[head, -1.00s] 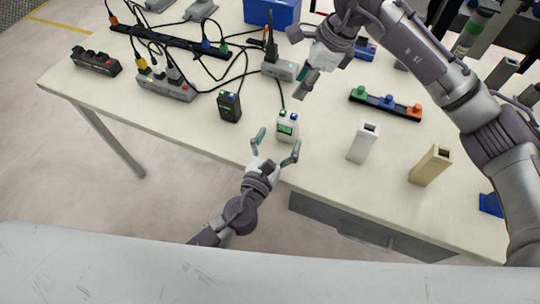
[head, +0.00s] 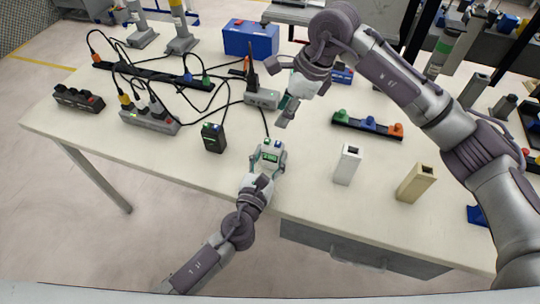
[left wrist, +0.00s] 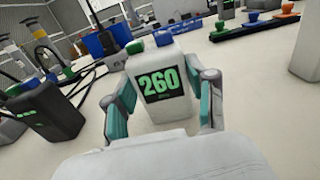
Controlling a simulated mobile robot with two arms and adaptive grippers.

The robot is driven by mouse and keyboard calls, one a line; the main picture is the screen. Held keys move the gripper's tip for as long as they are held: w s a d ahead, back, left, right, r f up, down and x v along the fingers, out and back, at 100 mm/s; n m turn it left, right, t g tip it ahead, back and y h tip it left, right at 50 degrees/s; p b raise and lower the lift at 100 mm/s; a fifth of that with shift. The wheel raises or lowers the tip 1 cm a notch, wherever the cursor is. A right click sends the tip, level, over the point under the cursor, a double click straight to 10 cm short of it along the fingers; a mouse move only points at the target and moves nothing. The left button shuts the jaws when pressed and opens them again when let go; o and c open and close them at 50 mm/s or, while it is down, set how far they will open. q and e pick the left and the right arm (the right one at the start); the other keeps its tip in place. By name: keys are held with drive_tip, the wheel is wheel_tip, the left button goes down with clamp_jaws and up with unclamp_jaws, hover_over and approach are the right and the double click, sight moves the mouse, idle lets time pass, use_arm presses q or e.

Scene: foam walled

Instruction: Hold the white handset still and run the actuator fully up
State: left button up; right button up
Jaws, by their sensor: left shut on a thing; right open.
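The white handset (head: 269,157) stands upright near the table's front edge. In the left wrist view the handset (left wrist: 163,88) shows a green "260" on a dark display, with a green button (left wrist: 135,47) and a blue button (left wrist: 163,39) on top. My left gripper (head: 267,160) is shut on its sides, one finger on each. Upright cylinders (head: 180,34) stand at the back; I cannot tell which is the actuator.
A black handset (head: 214,138) stands left of the white one. A white block (head: 347,166) and a beige block (head: 416,184) stand to the right. A black strip (head: 367,126) with coloured buttons lies behind them. Cables and power strips crowd the left and back.

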clamp_jaws()
idle(1.3)
